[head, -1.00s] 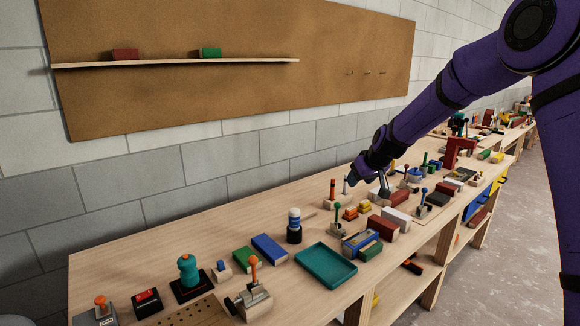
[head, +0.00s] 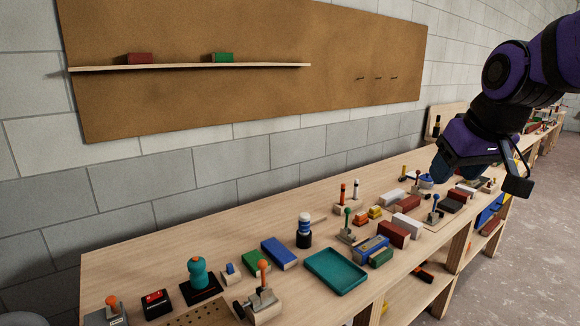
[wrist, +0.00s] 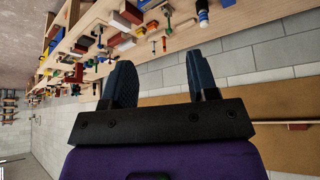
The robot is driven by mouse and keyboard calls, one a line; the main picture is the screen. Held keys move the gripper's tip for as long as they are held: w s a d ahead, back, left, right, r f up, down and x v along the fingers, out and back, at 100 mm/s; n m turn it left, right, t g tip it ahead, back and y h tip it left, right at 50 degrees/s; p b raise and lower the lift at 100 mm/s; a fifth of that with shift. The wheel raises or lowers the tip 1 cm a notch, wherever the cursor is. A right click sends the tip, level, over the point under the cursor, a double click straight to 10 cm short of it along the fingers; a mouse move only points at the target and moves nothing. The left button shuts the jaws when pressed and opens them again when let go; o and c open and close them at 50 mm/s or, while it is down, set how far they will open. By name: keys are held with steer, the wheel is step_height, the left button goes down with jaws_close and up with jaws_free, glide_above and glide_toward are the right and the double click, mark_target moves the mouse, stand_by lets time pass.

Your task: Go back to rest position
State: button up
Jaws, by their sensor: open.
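My purple arm is raised at the right of the head view, folded back above the workbench. My gripper (wrist: 155,88) shows in the wrist view with its two dark blue-grey fingers apart and nothing between them. In the head view its fingers (head: 441,166) are partly hidden by the wrist, above the far right part of the bench. The workbench (head: 130,262) lies below it, also seen in the wrist view (wrist: 160,65).
On the bench stand a teal tray (head: 336,284), a blue block (head: 279,253), a green-knobbed lever (head: 347,226), a white block (head: 406,224) and several other items. A corkboard (head: 340,45) with a shelf (head: 190,67) is on the wall. Grey floor (head: 530,250) is clear at right.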

steer(key=s+d+f+m, duration=0.1)
steer(key=s+d+f, duration=0.1)
steer(key=s, duration=1.4)
steer(key=shift+d+m, duration=0.25)
steer(key=shift+m, duration=0.15)
steer(key=shift+s, duration=0.1)
